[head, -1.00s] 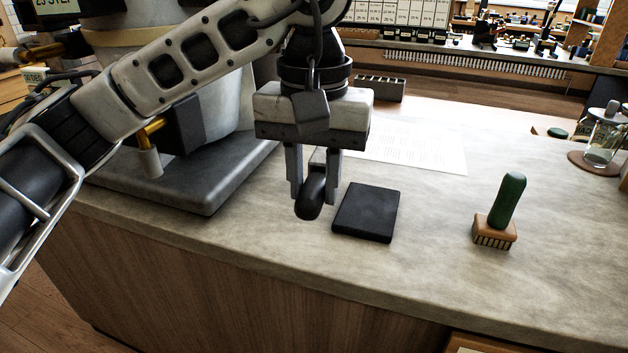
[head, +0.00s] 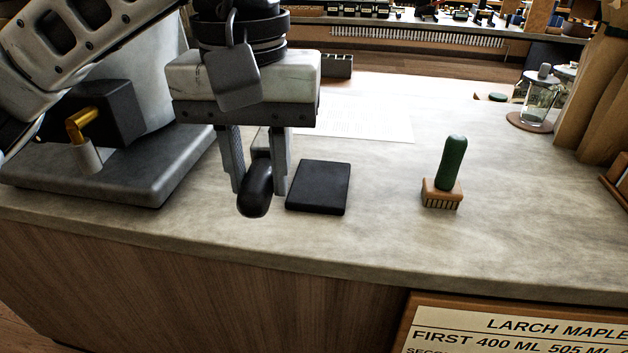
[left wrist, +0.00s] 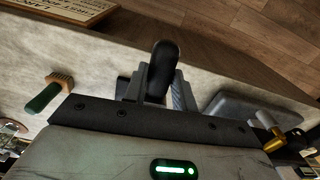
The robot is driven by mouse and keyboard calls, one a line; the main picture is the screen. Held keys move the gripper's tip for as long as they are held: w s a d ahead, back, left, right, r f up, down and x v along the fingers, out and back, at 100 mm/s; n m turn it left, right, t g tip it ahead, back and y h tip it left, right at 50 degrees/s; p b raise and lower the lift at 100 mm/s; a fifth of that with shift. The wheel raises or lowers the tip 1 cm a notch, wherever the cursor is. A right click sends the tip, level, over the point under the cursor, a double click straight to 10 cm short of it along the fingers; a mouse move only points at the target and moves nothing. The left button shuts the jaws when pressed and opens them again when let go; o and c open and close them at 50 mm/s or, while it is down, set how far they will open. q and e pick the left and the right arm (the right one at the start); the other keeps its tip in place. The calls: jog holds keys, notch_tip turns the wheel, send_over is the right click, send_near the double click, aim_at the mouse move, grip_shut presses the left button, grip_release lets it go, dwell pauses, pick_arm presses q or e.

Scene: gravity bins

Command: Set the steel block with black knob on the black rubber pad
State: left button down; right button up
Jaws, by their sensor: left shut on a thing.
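My left gripper (head: 257,182) is shut on the steel block with black knob. The black knob (head: 256,188) shows between its two fingers, and the steel block is mostly hidden behind them. The black rubber pad (head: 318,187) lies flat on the counter just right of the gripper, with its top bare. In the left wrist view the knob (left wrist: 162,70) stands out between the fingers, and the pad is largely hidden. I cannot tell whether the block touches the counter. My right gripper is not in view.
A brush with a green handle (head: 451,165) stands right of the pad. A grey machine base (head: 125,175) is on the left. A paper sheet (head: 365,122) lies behind, and a glass jar (head: 537,100) stands at the far right. The counter between pad and brush is clear.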

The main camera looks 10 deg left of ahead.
pick_arm(q)
jog(key=shift+d, duration=0.45)
jog(key=w+d+r+n+g+h+p, duration=0.2)
jog(key=w+d+n+g, duration=0.15)
jog(key=d+n, duration=0.55)
jog(key=w+d+r+n+g+h+p, duration=0.25)
jog(key=d+n+g, duration=0.2)
jog(key=n, duration=0.95)
jog(key=w+a+f+n+t+h+p, duration=0.25)
jog(key=w+a+n+t+h, duration=0.25)
jog(key=w+n+t+h, duration=0.85)
jog(key=a+f+n+t+y, duration=0.2)
jog(key=a+n, duration=0.1)
jog(key=a+f+n+t+y+p, duration=0.1)
jog(key=a+f+n+t+y, duration=0.1)
jog(key=a+f+n+t, duration=0.1)
jog(key=a+f+n+t+y+p, duration=0.1)
jog(key=a+f+n+t+y, duration=0.1)
jog(key=a+f+n+t, duration=0.1)
jog(key=shift+s+f, duration=0.2)
jog(key=shift+s, duration=0.05)
jog(key=shift+a+f, duration=0.1)
jog(key=shift+f, duration=0.05)
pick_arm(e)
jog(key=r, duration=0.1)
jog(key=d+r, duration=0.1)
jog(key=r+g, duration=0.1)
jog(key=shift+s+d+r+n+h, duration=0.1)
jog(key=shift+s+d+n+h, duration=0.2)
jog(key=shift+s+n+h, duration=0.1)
